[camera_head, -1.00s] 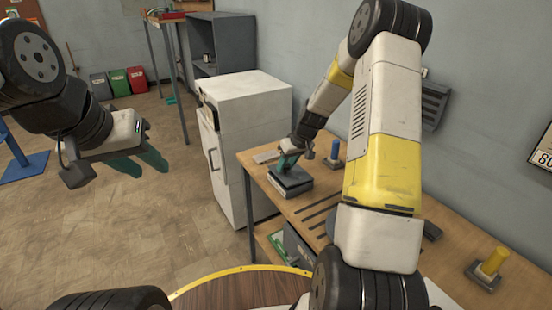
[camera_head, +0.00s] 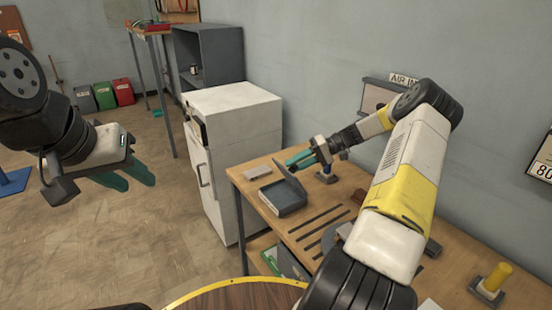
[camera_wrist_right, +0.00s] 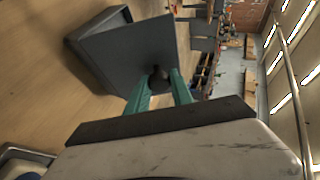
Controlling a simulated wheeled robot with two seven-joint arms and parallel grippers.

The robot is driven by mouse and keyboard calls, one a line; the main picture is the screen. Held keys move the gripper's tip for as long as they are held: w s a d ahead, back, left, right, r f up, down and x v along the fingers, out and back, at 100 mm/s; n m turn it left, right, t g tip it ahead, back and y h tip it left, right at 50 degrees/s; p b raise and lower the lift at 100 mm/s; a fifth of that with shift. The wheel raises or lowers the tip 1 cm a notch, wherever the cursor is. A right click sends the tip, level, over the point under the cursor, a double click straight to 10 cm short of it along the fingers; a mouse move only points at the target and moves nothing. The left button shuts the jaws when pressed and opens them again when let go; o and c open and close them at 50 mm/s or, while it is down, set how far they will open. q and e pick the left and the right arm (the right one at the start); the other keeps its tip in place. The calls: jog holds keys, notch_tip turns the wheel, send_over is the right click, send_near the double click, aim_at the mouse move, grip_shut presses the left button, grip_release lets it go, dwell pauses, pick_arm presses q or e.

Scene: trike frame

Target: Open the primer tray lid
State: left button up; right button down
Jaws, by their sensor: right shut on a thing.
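The primer tray (camera_head: 284,198) is a dark grey, shallow box on the wooden workbench, and its bluish-grey inside shows. Its lid (camera_head: 292,180) stands raised and tilted up at the tray's right side. In the right wrist view the lid (camera_wrist_right: 128,54) is a grey plate with a dark knob (camera_wrist_right: 158,77). My right gripper (camera_head: 298,160) is at the raised lid, its teal fingers (camera_wrist_right: 162,88) shut around the knob. My left gripper (camera_head: 128,180) is far left, over the floor and away from the bench, with its two teal fingers apart and empty.
A white cabinet (camera_head: 238,140) stands left of the bench. A small grey plate (camera_head: 258,172) lies behind the tray. Dark slots (camera_head: 318,218) and a yellow-handled tool (camera_head: 492,280) are nearer.

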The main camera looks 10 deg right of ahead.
jog(key=w+d+f+m+y, duration=0.1)
jog(key=d+f+y, duration=0.1)
jog(key=d, duration=0.3)
jog(key=shift+w+d+y, duration=0.25)
jog(key=shift+w+y, duration=0.05)
jog(key=shift+w, duration=0.05)
dwell(0.6)
jog(key=c, duration=1.1)
grip_release()
jog(key=shift+r, duration=0.15)
